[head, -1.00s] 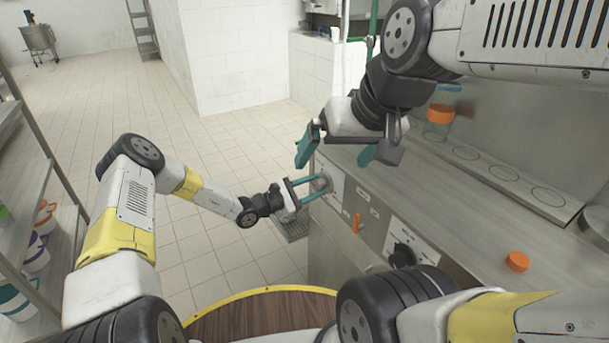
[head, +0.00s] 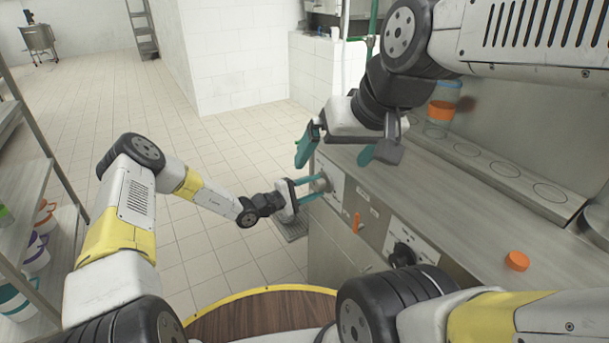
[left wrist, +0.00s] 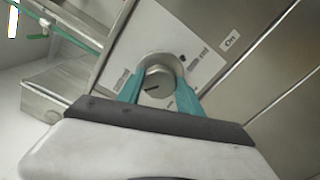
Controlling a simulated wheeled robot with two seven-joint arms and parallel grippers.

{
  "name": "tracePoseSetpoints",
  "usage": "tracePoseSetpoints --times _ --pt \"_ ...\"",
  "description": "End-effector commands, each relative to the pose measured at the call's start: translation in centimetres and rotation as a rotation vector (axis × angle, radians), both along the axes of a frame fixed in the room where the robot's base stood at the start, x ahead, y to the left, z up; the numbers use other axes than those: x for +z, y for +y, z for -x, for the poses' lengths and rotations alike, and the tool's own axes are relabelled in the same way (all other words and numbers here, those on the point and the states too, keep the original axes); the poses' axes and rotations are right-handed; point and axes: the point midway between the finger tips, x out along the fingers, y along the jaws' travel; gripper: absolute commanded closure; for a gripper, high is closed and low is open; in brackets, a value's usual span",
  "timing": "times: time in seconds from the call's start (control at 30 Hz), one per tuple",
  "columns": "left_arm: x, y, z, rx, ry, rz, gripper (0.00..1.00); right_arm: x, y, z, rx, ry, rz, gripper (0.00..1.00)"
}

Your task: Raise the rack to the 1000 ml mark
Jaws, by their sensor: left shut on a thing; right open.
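The rack (head: 484,163), a long grey bar with several round outlines on top, runs along the back of the steel counter in the head view. I see no readable 1000 ml mark. My left gripper (head: 314,186) is shut on a round grey knob (head: 323,183) on the counter's front panel. The left wrist view shows its teal fingers on both sides of the knob (left wrist: 158,82), whose dark slot is tilted. My right gripper (head: 337,152) is open and empty above the counter's left part, hiding some of it.
A clear container with an orange part (head: 441,110) stands at the rack's far end, partly hidden. An orange lid (head: 517,261) lies on the counter. An orange lever (head: 357,222) and a black dial (head: 403,254) are on the front panel. Shelves with cups (head: 36,254) stand left.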

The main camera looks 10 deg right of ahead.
Motion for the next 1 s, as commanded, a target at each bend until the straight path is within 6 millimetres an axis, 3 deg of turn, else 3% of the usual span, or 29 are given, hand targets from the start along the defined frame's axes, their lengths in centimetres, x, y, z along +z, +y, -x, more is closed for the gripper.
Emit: tracePoseSetpoints --times 0.37,0.4,0.5,0.83,1.0 --pt "-0.1 0.1 0.0 0.0 -0.003 -0.003 0.98 0.0 0.0 0.0 0.0 0.0 0.0 0.02" --pt "-0.1 0.1 0.0 0.0 -0.003 -0.003 0.56 0.0 0.0 0.0 0.0 0.0 0.0 0.02" --pt "-0.1 0.1 0.0 0.0 -0.003 -0.003 0.36 0.0 0.0 0.0 0.0 0.0 0.0 0.02" --pt "0.0 0.2 0.0 0.001 -0.003 -0.003 0.36 0.0 0.0 0.0 0.0 0.0 0.0 0.02" --pt "-0.1 2.0 0.6 0.003 -0.002 -0.002 0.36 0.0 0.0 0.0 0.0 0.0 0.0 0.02"
